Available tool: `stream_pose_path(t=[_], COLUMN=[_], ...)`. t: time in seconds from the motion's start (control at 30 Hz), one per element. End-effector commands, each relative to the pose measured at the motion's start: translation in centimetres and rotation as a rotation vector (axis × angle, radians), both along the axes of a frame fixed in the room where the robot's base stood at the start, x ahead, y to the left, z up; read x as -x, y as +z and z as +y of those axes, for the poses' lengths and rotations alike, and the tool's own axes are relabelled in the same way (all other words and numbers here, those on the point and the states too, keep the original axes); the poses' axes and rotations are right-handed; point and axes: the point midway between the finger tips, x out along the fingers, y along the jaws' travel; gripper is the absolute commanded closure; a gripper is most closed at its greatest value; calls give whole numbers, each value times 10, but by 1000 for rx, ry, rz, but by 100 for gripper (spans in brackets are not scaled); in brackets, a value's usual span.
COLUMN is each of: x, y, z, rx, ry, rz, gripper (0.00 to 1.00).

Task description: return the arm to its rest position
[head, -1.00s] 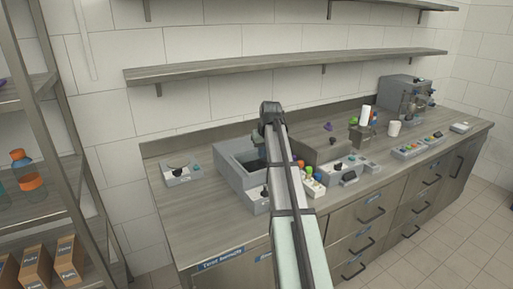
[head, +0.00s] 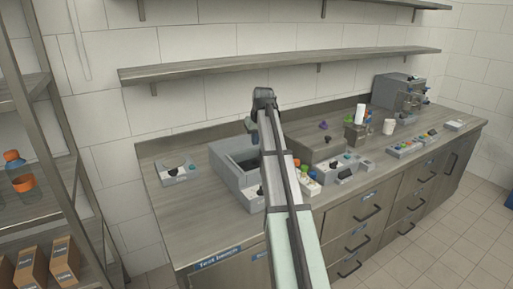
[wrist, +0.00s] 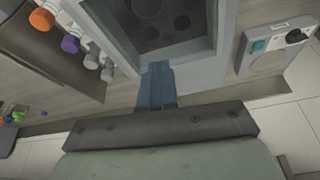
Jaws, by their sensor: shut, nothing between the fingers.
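My arm reaches forward over the counter (head: 215,226) in the head view. My gripper (wrist: 157,72) shows in the wrist view as two blue-grey fingers pressed together, with nothing between them. It is above the near edge of a grey box-shaped unit (wrist: 205,60) with a dark recessed inside holding round openings. In the head view the same unit (head: 222,172) stands left of my arm, and the fingers are mostly hidden behind the arm there.
Several bottles with coloured caps (wrist: 72,43) stand beside the unit. A small control box (wrist: 275,42) sits on its other side. White cups (head: 389,127) and a grey machine (head: 398,92) are further right. A shelf (head: 280,62) runs above the counter; a rack (head: 40,115) stands at left.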

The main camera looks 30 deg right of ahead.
Motion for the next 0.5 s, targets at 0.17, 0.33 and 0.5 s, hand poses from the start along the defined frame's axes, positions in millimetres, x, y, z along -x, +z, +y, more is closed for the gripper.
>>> stream_pose_path(t=[0.17, 0.33, 0.5], x=[10, 17, 21], y=[30, 50, 61], z=[1, 3, 3], rx=[0, -1, -1], ry=[0, 0, 0], rz=[-2, -2, -2], gripper=[100, 100, 100])
